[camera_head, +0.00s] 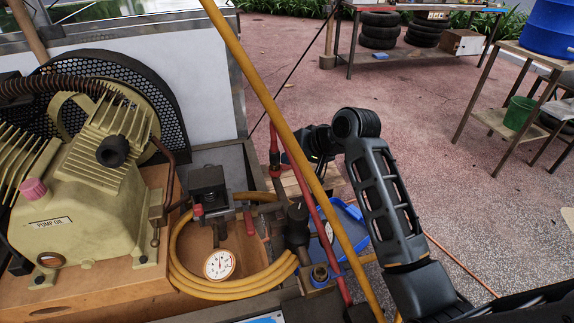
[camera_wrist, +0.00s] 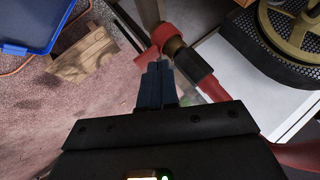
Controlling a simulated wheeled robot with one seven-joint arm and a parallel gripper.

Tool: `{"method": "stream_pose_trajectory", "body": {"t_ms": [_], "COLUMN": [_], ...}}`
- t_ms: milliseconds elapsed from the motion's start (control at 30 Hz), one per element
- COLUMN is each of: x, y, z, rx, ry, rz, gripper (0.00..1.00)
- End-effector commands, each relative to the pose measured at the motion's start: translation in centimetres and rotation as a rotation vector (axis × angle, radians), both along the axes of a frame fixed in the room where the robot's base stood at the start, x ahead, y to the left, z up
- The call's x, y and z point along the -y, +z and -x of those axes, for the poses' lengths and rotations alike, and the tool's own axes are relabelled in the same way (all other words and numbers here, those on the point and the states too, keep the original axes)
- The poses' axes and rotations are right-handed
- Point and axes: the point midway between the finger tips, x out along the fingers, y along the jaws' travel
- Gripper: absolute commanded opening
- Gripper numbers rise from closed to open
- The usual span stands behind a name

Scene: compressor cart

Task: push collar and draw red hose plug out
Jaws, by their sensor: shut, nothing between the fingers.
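In the wrist view a red fitting (camera_wrist: 164,35) joins a brass-coloured collar (camera_wrist: 174,47), a dark section (camera_wrist: 190,65) and a red length (camera_wrist: 211,88) running down right. My gripper (camera_wrist: 158,68) is shut and empty, its blue-grey fingertips just beside this assembly; I cannot tell whether they touch it. A flat red piece (camera_wrist: 147,58) shows left of the tips. In the head view a red upright fitting (camera_head: 275,152) stands left of my dark wrist, and a red hose (camera_head: 327,232) slopes down right. My fingertips are not clear there, partly behind the yellow hose.
A thick yellow hose (camera_head: 262,88) crosses in front of my wrist. The compressor (camera_head: 85,190) with its mesh guard (camera_head: 165,95) stands left. A gauge (camera_head: 219,265) lies within coiled yellow hose. A blue tray (camera_head: 350,222) is beside my arm. Open paving (camera_head: 440,120) lies to the right.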

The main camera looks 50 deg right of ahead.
Motion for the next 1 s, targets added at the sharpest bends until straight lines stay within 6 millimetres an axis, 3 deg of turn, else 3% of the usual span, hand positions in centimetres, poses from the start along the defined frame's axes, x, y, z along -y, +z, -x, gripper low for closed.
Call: {"method": "stream_pose_trajectory", "body": {"t_ms": [667, 1000], "x": [0.0, -0.1], "y": [-0.5, 0.8], "z": [0.0, 0.0], "rx": [-0.002, -0.002], "ry": [0.001, 0.002], "rz": [0.000, -0.001], "gripper": [0.00, 0.00]}}
